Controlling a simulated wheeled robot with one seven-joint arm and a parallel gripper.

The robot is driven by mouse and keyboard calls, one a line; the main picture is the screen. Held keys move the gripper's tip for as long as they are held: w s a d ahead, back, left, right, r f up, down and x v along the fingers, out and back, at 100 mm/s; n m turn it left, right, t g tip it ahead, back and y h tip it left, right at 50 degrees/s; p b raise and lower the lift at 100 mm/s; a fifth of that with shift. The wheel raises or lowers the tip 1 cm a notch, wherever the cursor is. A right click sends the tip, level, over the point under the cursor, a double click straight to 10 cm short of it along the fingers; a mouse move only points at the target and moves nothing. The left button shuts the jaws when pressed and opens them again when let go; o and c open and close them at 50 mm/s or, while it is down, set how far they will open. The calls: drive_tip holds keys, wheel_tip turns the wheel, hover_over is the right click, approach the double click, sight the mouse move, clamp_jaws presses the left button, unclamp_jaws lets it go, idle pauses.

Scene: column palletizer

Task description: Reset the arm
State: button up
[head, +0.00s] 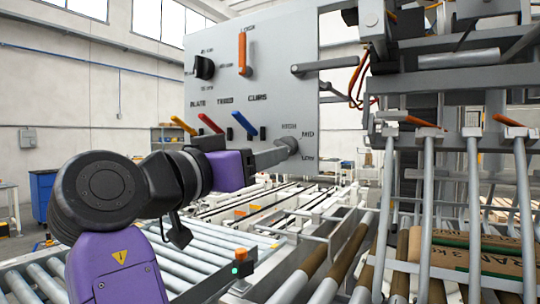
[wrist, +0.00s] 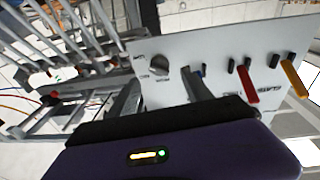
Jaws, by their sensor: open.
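My gripper (head: 283,153) is at the end of my purple and black arm, in front of the lower right of a grey control panel (head: 270,95). In the wrist view, my gripper (wrist: 162,80) has its two grey fingers apart. In the head view, the lettering by the knob reads HIGH, MID and LOW. Orange, red and blue levers (head: 244,125) stand left of my gripper on the panel.
A tall orange lever (head: 243,52) and a black knob (head: 203,67) sit higher on the panel. Roller conveyors (head: 200,255) run below the arm.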

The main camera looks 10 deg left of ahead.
drive_tip(key=shift+s+a+f, duration=0.1)
drive_tip(key=shift+s+a, duration=0.1)
drive_tip(key=shift+s, duration=0.3)
